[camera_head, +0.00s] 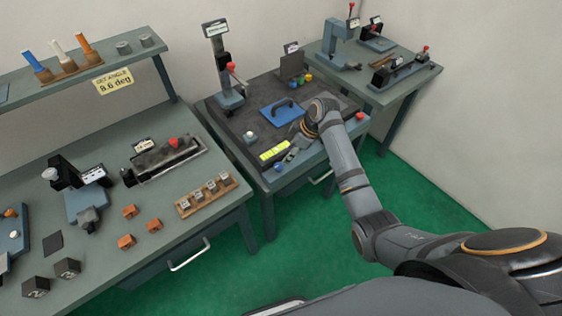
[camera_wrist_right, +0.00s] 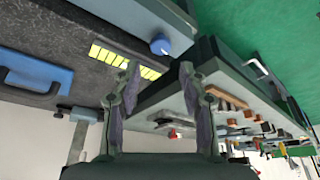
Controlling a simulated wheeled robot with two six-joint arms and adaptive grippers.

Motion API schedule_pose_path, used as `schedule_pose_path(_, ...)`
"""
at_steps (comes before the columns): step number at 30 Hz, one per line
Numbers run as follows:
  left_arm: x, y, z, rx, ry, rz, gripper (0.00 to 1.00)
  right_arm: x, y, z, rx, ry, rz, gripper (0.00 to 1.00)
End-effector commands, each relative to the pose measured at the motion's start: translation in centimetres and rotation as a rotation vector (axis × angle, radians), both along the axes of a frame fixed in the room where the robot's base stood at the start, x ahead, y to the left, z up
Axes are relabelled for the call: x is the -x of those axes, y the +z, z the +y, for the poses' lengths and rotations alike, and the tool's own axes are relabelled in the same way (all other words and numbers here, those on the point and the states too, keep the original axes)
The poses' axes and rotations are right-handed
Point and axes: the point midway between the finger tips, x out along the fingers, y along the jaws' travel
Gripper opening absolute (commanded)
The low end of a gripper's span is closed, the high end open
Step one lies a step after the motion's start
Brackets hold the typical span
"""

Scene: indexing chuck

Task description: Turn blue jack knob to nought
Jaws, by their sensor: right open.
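The blue jack knob (camera_head: 279,167) is a small round knob at the front edge of the middle bench, near a yellow marked strip (camera_head: 273,150). My right gripper (camera_head: 290,156) is open and empty, close to the knob's right in the head view. Its two fingers (camera_wrist_right: 159,70) stand apart with a gap to the knob. Any pointer or scale reading on the knob is too small to read. My left gripper is not in view.
A blue plate with a black handle (camera_head: 280,112) lies on the middle bench behind my gripper. A post with a red knob (camera_head: 230,90) stands at its back left. A red knob (camera_head: 360,116) is at its right edge. A sign (camera_head: 114,81) reads "SET ANGLE 8.6 deg".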

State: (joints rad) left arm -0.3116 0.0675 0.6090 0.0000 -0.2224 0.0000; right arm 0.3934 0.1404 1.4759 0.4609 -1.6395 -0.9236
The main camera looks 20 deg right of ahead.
Motion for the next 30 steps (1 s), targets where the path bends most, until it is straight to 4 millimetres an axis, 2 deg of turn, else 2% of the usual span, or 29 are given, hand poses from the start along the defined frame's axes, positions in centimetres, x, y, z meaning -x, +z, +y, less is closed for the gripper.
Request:
schedule_pose_path(6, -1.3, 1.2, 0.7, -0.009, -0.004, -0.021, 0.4, -1.0, -4.3, 1.6, -0.002, -0.002, 0.005, 0.43)
schedule_pose_path(12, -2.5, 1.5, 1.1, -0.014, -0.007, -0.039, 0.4, -1.7, -7.1, 2.5, 0.0, -0.001, 0.002, 0.43)
schedule_pose_path(16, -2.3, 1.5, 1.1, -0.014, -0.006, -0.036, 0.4, -1.8, -7.8, 2.8, 0.0, -0.002, 0.001, 0.43)
schedule_pose_path(23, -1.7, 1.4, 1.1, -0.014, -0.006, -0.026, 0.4, -1.8, -7.9, 2.8, 0.0, -0.002, 0.001, 0.43)
schedule_pose_path(30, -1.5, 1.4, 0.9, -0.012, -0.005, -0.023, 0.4, -1.8, -7.9, 2.8, 0.0, -0.003, 0.002, 0.11)
